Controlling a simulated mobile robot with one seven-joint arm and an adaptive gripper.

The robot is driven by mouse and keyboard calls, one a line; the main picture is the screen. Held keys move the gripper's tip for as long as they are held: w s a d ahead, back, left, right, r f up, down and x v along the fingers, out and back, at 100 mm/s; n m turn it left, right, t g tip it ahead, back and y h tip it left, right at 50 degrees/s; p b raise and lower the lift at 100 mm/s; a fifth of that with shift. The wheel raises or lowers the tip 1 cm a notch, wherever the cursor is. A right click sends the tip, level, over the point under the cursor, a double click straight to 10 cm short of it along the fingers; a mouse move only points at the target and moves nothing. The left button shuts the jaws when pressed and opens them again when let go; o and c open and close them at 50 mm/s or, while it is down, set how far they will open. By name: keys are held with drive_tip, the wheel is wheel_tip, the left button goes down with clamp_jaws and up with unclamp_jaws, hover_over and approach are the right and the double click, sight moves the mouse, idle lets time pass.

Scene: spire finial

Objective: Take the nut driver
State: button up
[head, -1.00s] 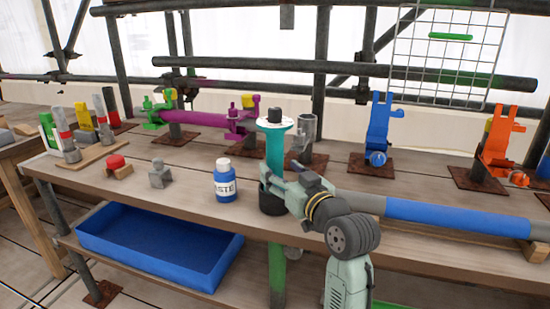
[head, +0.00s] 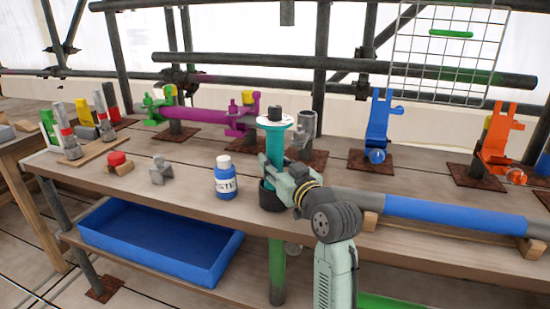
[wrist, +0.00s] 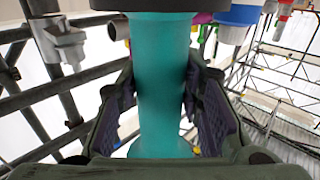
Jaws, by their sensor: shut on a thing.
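The nut driver, a teal shaft (head: 274,147) with a pale disc and a dark tip at its top, stands upright at the middle of the bench in the head view. Its lower part is at a black cup (head: 269,202); whether it still sits inside is hard to tell. My gripper (head: 280,179) is shut around the lower teal part from the right. In the wrist view the teal shaft (wrist: 161,85) runs between my two dark finger pads (wrist: 160,110).
A blue paste bottle (head: 225,180) stands close left of the cup. A grey and blue pipe (head: 455,217) lies right of my gripper. Blue (head: 378,125) and orange (head: 497,140) clamps stand behind. A blue tray (head: 150,245) sits on the lower shelf.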

clamp_jaws()
idle(0.3)
drive_tip(key=shift+r, duration=0.15)
